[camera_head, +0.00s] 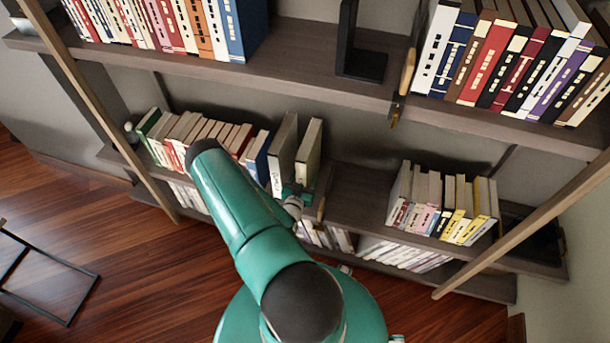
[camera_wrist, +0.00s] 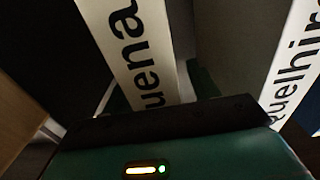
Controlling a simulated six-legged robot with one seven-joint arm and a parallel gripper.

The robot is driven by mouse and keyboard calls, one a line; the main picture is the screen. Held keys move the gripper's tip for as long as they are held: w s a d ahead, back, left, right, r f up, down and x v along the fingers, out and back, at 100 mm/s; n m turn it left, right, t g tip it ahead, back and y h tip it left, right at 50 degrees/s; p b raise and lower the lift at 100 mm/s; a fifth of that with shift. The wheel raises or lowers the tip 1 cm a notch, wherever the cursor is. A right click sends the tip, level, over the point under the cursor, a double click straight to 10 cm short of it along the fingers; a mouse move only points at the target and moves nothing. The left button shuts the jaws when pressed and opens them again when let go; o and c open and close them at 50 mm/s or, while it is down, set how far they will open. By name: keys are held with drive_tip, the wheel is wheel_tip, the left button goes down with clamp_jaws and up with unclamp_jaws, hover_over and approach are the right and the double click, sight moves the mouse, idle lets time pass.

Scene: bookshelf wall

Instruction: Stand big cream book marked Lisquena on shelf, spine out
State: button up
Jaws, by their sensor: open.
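The cream book marked with letters ending "uena" (camera_wrist: 136,45) shows its spine toward me in the wrist view; the rest of its title is cut off. Its lower end is hidden behind my gripper (camera_wrist: 175,125). In the head view my gripper (camera_head: 296,195) is small and partly hidden at the front of two tall pale books, a left one (camera_head: 282,150) and a right one (camera_head: 309,150), standing on the lower shelf (camera_head: 352,185). I cannot tell which of them is the marked one. My gripper is open; its fingertips are not clear, nor is any contact with the book.
Another cream spine (camera_wrist: 297,60) stands at right in the wrist view. In the head view, a row of smaller books (camera_head: 190,130) stands left and a group (camera_head: 440,205) right, with bare shelf between. The upper shelf (camera_head: 300,75) overhangs; slanted wooden posts (camera_head: 530,220) flank the shelves.

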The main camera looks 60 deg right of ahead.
drive_tip(key=s+a, duration=0.2)
drive_tip(key=a, duration=1.1)
drive_tip(key=shift+d, duration=0.1)
